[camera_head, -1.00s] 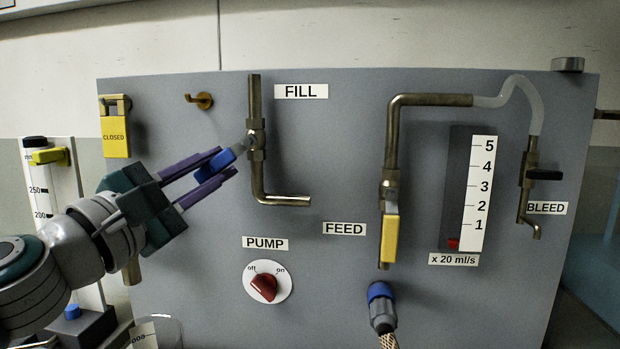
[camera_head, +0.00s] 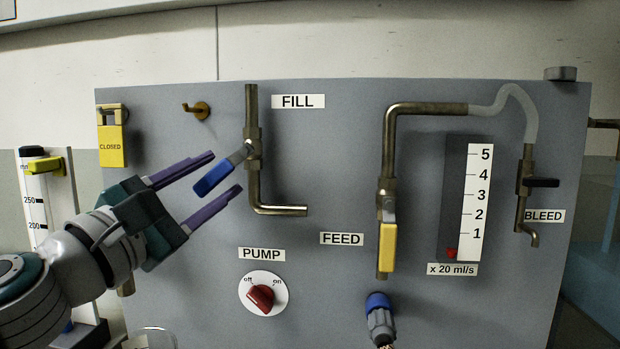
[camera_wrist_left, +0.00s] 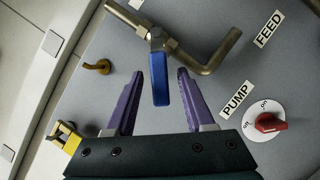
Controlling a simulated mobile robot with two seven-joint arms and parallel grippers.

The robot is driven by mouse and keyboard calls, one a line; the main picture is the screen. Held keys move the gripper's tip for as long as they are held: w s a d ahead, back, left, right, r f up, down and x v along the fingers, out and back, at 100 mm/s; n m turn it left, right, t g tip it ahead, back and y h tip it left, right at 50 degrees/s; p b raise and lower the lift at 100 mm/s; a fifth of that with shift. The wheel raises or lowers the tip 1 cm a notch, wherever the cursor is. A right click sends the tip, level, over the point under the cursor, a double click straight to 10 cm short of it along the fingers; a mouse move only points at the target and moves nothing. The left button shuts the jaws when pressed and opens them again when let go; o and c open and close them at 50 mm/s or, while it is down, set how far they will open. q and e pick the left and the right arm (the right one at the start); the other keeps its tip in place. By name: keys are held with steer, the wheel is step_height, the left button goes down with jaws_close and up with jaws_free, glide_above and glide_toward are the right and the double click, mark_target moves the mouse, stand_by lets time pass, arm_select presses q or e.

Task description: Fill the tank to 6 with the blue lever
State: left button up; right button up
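The blue lever (camera_head: 213,179) on the FILL pipe (camera_head: 252,150) slants down and left from its valve. My left gripper (camera_head: 226,171) is open, with one purple finger above the lever and one below it. In the left wrist view the blue lever (camera_wrist_left: 160,79) lies between the open fingers of the left gripper (camera_wrist_left: 160,73), with a gap on each side. No tank with a mark 6 can be made out. My right gripper is not in view.
The red PUMP knob (camera_head: 261,298) sits below the FILL pipe. A yellow FEED lever (camera_head: 388,247) hangs down beside the flow scale (camera_head: 477,203). The black BLEED lever (camera_head: 541,183) is at the right. A yellow CLOSED tag (camera_head: 112,146) and a brass hook (camera_head: 196,110) are upper left.

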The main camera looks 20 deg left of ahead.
arm_select(q)
steer(key=b+v, duration=0.3)
steer(key=v, duration=0.7)
stand_by(0.4)
